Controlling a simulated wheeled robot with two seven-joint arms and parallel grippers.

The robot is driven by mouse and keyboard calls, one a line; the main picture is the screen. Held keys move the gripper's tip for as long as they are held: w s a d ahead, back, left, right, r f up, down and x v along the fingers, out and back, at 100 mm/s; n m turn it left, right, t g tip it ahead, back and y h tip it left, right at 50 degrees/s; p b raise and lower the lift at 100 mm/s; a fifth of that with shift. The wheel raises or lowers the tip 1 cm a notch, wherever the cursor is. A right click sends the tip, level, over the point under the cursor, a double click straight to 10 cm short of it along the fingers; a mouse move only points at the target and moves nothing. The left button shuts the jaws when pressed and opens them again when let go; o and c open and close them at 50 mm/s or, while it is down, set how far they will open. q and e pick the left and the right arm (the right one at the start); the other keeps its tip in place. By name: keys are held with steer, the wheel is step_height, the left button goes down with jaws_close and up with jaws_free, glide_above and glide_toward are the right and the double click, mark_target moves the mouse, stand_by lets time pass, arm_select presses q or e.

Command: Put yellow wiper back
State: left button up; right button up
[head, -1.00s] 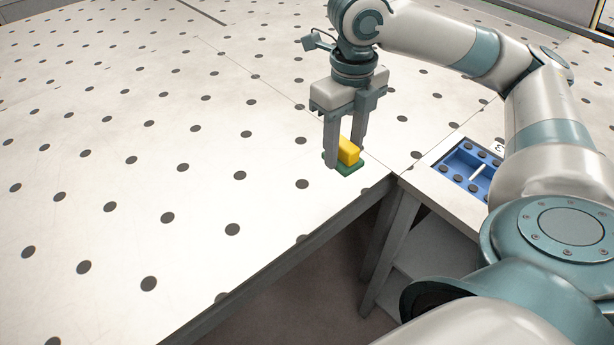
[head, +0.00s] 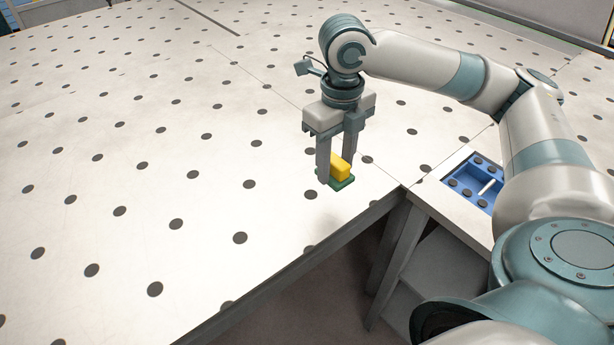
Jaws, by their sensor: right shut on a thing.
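The yellow wiper (head: 341,167) is a small yellow block with a dark green base. My right gripper (head: 335,172) points down and is shut on it, one finger on each side. The wiper is near the front edge of the white dotted table (head: 190,210). I cannot tell for sure whether its green base is clear of the surface. The near finger hides part of the wiper. My left gripper is not in view.
A blue tray (head: 459,196) with round dark spots and a white stick-like piece is set in a side stand (head: 434,202) to the right, partly hidden by my right arm. The table's front edge (head: 300,262) runs diagonally below the gripper. The tabletop is otherwise clear.

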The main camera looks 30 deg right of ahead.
steer(key=w+f, duration=0.1)
steer(key=w+a+f, duration=0.1)
steer(key=w, duration=0.1)
steer(key=w+a+f+p, duration=0.1)
steer(key=w, duration=0.1)
steer(key=shift+w+a+f, duration=0.1)
steer(key=shift+a+f, duration=0.05)
steer(key=shift+a, duration=0.1)
steer(key=shift+w+a+f, duration=0.15)
steer(key=shift+w+f, duration=0.15)
steer(key=shift+w, duration=0.05)
arm_select(q)
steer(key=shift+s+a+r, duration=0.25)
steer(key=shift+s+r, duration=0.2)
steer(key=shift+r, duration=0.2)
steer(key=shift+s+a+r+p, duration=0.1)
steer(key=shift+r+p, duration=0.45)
steer(key=shift+p, duration=0.15)
arm_select(e)
steer(key=shift+f, duration=2)
steer(key=o, duration=1)
steer(key=shift+f, duration=0.15)
steer(key=shift+o, duration=0.2)
steer(key=shift+r, duration=0.2)
arm_select(q)
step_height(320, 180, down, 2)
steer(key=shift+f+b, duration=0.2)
steer(key=shift+b, duration=1.05)
arm_select(e)
step_height(320, 180, up, 12)
